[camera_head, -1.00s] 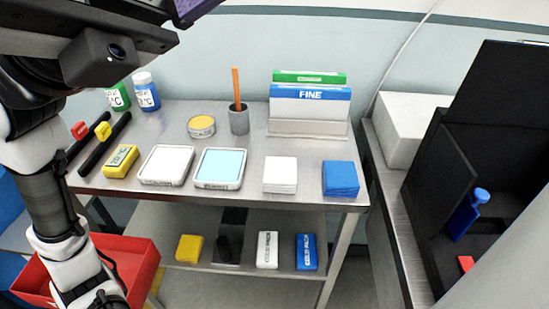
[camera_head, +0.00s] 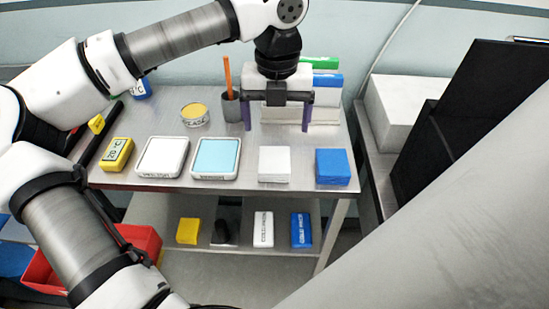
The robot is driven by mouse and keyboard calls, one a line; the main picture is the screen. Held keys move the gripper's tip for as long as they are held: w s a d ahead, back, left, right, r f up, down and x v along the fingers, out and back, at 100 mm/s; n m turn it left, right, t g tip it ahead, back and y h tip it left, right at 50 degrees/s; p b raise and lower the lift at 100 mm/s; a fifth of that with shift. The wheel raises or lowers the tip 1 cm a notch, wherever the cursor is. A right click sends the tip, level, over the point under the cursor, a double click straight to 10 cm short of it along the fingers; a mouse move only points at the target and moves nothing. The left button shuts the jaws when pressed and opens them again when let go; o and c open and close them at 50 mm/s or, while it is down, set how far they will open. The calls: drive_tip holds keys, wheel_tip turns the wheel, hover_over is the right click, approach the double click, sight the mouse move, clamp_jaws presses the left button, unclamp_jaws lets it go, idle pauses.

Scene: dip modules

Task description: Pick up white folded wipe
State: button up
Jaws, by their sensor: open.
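The white folded wipe (camera_head: 274,163) is a thick white square stack near the front edge of the steel table top, between the cyan-topped tray and a blue folded wipe (camera_head: 332,166). My gripper (camera_head: 277,128) hangs above the table behind the white wipe, its two purple fingers pointing down and spread wide apart. It is open and nothing shows between the fingers. In the picture the fingertips are above the wipe's far edge and not touching it. The wipe's top and front are in full view.
A white tray (camera_head: 163,157) and a cyan-topped tray (camera_head: 216,157) lie left of the wipe. Behind stand a grey cup (camera_head: 230,106) with an orange stick and a yellow-topped tin (camera_head: 194,114). The lower shelf holds a white pack (camera_head: 263,229) and a blue pack (camera_head: 301,230).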

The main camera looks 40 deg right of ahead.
hover_over(275, 158)
wheel_tip(275, 158, down, 5)
drive_tip(key=shift+d+f+p, duration=0.1)
drive_tip(key=shift+d+p, duration=0.05)
drive_tip(key=shift+p, duration=0.25)
drive_tip(key=shift+w+f+p, duration=0.1)
drive_tip(key=shift+f+p, duration=1.05)
drive_tip(key=shift+f, duration=1.6)
drive_tip(key=c, duration=1)
drive_tip(key=shift+r, duration=0.15)
drive_tip(key=shift+c, duration=0.2)
wheel_tip(275, 158, up, 20)
drive_tip(key=b, duration=0.3)
drive_tip(key=shift+b, duration=0.35)
